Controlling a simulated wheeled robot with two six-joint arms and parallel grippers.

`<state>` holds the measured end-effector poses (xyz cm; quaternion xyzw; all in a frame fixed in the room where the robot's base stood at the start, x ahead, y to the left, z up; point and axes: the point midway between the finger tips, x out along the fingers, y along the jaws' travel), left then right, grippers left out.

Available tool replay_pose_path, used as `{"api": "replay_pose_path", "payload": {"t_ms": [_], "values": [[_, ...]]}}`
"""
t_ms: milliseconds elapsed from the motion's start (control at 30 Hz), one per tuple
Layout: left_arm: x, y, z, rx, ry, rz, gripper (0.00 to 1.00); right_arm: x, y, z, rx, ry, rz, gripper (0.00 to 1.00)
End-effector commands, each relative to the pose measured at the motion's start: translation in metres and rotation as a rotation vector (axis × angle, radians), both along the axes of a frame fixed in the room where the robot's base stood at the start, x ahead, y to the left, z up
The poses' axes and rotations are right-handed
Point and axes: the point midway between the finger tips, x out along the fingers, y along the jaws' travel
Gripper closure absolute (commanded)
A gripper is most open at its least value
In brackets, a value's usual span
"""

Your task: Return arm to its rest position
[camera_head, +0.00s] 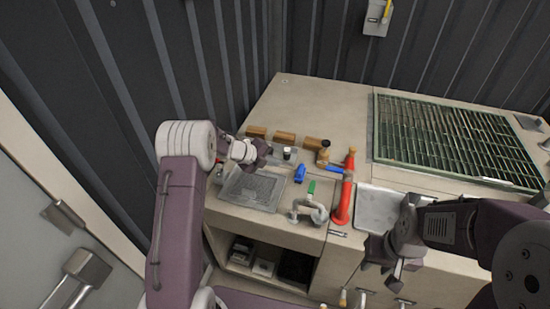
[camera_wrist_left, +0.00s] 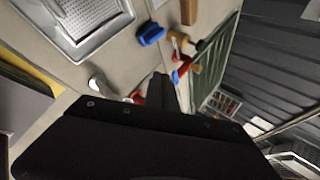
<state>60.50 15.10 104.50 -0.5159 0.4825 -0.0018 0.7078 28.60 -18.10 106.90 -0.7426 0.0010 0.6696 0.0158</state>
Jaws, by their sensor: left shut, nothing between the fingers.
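My left arm comes in from the left in the head view, its purple forearm upright and its white joint above. My left gripper (camera_head: 256,154) is shut and empty, over the back left part of the worktop near the wooden blocks. In the left wrist view its dark body fills the bottom, and the shut fingers (camera_wrist_left: 162,92) point toward the worktop. My right gripper (camera_head: 380,272) is in front of the counter's front edge, at the lower right. Its fingers are too dark and small to tell whether they are open.
The worktop (camera_head: 335,100) holds a metal tray (camera_head: 252,190), wooden blocks (camera_head: 285,137), a blue item (camera_head: 300,173), a red tool (camera_head: 343,200), a grey clamp-like part (camera_head: 309,210) and a sink (camera_head: 379,208). A green grate (camera_head: 455,135) lies at right. Dark ribbed walls stand behind.

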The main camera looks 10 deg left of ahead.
Motion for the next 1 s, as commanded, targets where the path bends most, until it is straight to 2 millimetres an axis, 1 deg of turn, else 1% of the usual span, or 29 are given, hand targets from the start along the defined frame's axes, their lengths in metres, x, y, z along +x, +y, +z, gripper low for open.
{"api": "replay_pose_path", "payload": {"t_ms": [167,200,233,267,333,367,400,467,500,567,600,667,700,767,800,867,900,1000], "values": [[0.000,-0.001,0.000,0.000,0.000,-0.001,1.00,0.000,0.000,0.000,0.000,0.000,0.000,0.64],[0.000,-0.004,0.000,0.001,-0.004,-0.007,1.00,0.000,0.000,-0.001,0.000,0.000,0.000,0.64],[0.002,-0.007,0.006,0.003,-0.015,-0.013,1.00,0.000,0.000,-0.002,0.000,0.000,0.000,0.64],[0.005,-0.010,0.014,0.006,-0.032,-0.020,1.00,0.000,0.000,-0.003,0.000,0.000,0.000,0.64],[0.008,-0.024,0.044,0.016,-0.086,-0.046,1.00,0.000,0.000,-0.006,0.000,0.000,0.000,0.64],[0.006,-0.032,0.060,0.011,-0.108,-0.053,1.00,0.000,0.000,-0.007,0.000,0.000,0.000,0.64],[0.002,-0.044,0.083,-0.018,-0.131,-0.031,1.00,0.000,0.000,-0.010,0.000,0.000,0.000,0.64],[-0.003,-0.053,0.113,-0.077,-0.150,0.076,1.00,0.000,0.000,-0.013,0.000,0.000,0.000,0.64],[-0.009,-0.052,0.128,-0.129,-0.140,0.191,1.00,0.000,0.000,-0.014,0.000,0.000,0.000,0.64],[-0.021,-0.042,0.140,-0.208,-0.099,0.386,1.00,0.000,0.000,-0.017,0.000,0.000,0.000,0.64],[-0.033,-0.031,0.141,-0.262,-0.056,0.530,1.00,0.000,0.000,-0.018,0.000,0.000,0.000,0.64],[-0.059,-0.011,0.133,-0.346,0.039,0.766,1.00,0.000,0.000,-0.020,0.000,0.000,0.000,0.64],[-0.084,0.003,0.120,-0.400,0.123,0.939,1.00,0.000,0.000,-0.021,0.000,0.000,0.000,0.64],[-0.129,0.021,0.094,-0.472,0.272,1.203,1.00,0.000,0.000,-0.021,0.000,0.000,0.000,0.64],[-0.160,0.029,0.076,-0.503,0.369,1.359,1.00,0.000,0.000,-0.021,0.000,0.000,0.000,0.64],[-0.203,0.035,0.051,-0.535,0.506,1.565,1.00,0.000,0.000,-0.021,0.000,0.000,0.000,0.64],[-0.230,0.036,0.038,-0.544,0.590,1.685,1.00,0.000,0.000,-0.021,0.000,0.000,0.000,0.64],[-0.282,0.032,0.013,-0.541,0.762,1.918,1.00,0.000,0.000,-0.021,0.000,0.000,0.000,0.64]]}}
